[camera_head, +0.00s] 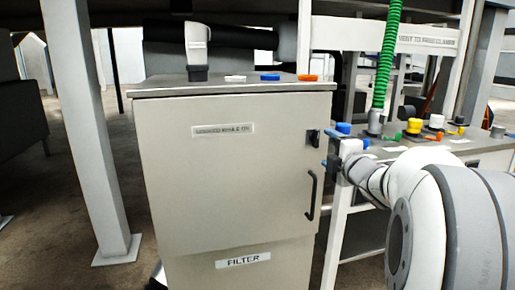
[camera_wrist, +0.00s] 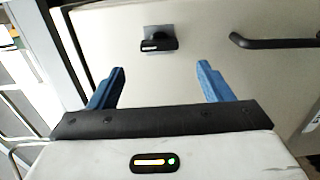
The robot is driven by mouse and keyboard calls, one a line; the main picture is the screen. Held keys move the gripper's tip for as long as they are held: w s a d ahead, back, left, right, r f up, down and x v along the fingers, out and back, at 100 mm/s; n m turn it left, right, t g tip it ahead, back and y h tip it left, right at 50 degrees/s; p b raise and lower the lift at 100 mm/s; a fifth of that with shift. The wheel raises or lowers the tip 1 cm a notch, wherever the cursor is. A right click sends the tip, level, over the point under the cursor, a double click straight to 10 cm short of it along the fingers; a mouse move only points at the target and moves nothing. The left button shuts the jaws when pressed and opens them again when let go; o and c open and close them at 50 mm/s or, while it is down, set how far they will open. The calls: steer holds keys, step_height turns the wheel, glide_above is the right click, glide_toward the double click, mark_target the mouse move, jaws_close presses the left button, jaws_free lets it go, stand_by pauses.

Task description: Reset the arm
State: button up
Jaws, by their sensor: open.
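My gripper (camera_wrist: 161,86) is open and empty, with its two blue fingers spread apart in the wrist view. It faces the beige filter cabinet, and a small black latch (camera_wrist: 158,40) on the door shows beyond the gap between the fingers. In the head view, my gripper (camera_head: 340,140) is at the cabinet's right edge, beside the same black latch (camera_head: 313,138). I cannot tell whether it touches the cabinet. My white and grey arm reaches in from the lower right.
The cabinet (camera_head: 235,165) has a black door handle (camera_head: 312,195), also in the wrist view (camera_wrist: 270,42). White, blue and orange buttons sit on its top. A green coiled hose (camera_head: 387,55) hangs over a control panel with coloured buttons at right. A grey post (camera_head: 90,130) stands at left.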

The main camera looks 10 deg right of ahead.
steer(key=s+a+r+m+g+h+p, duration=0.5)
steer(key=r+m+p, duration=0.45)
steer(key=p, duration=0.65)
steer(key=s+a+r+m+g+y+p, duration=0.1)
steer(key=s+a+m+g+y+p, duration=0.1)
steer(key=s+a+m+g+p, duration=0.2)
steer(key=s+a+r+m+g+y+p, duration=0.2)
steer(key=s+a+m+g+p, duration=0.3)
steer(key=s+a+p, duration=0.4)
steer(key=s+g+p, duration=0.1)
steer(key=s+p, duration=0.4)
steer(key=s, duration=0.4)
steer(key=shift+s+a+r, duration=0.15)
steer(key=shift+s+a, duration=0.1)
steer(key=shift+a, duration=0.15)
